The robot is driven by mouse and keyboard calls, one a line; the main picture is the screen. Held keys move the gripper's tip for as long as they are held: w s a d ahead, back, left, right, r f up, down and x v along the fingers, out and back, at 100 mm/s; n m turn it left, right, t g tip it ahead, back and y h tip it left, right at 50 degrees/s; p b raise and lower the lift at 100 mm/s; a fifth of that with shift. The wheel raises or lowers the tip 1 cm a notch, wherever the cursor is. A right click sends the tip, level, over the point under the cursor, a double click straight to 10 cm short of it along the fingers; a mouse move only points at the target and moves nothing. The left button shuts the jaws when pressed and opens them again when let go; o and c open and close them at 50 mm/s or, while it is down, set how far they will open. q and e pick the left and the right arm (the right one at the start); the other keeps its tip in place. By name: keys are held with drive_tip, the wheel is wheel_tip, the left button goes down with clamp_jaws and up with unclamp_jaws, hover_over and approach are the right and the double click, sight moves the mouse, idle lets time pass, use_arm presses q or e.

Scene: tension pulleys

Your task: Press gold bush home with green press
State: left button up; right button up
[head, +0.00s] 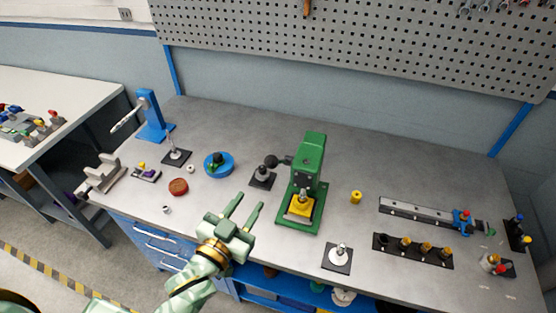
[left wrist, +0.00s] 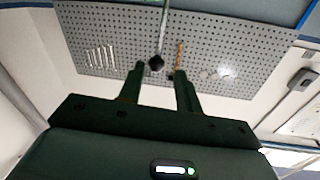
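The green press (head: 308,170) stands upright near the middle of the bench. A yellow piece (head: 299,208) lies on its base under the ram; whether a bush sits there is too small to tell. A small gold-yellow bush-like cylinder (head: 356,197) stands on the bench to the right of the press. A dark lever with a ball end (head: 284,160) sticks out left from the press. My left gripper (head: 250,200) is open and empty, left of the press. In the left wrist view, a dark ball on a rod (left wrist: 156,63) shows between its fingertips (left wrist: 158,72); its distance is unclear. My right gripper is out of view.
A dark stand with a grey post (head: 263,178) is just beyond my left gripper. A blue round fixture (head: 218,165) lies farther left. A black plate with a silver part (head: 338,256) and a black strip with several gold pieces (head: 412,250) lie front right. The back of the bench is clear.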

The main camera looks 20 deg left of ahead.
sight(276, 162)
use_arm(q)
drive_tip(key=w, duration=0.4)
drive_tip(key=w+d+p, duration=0.1)
drive_tip(key=w, duration=0.4)
drive_tip(key=w+d, duration=0.1)
drive_tip(key=w, duration=0.4)
drive_tip(key=shift+d+p, duration=0.15)
drive_tip(key=shift+p, duration=0.2)
drive_tip(key=shift+w+d, duration=0.1)
drive_tip(key=shift+w, duration=0.4)
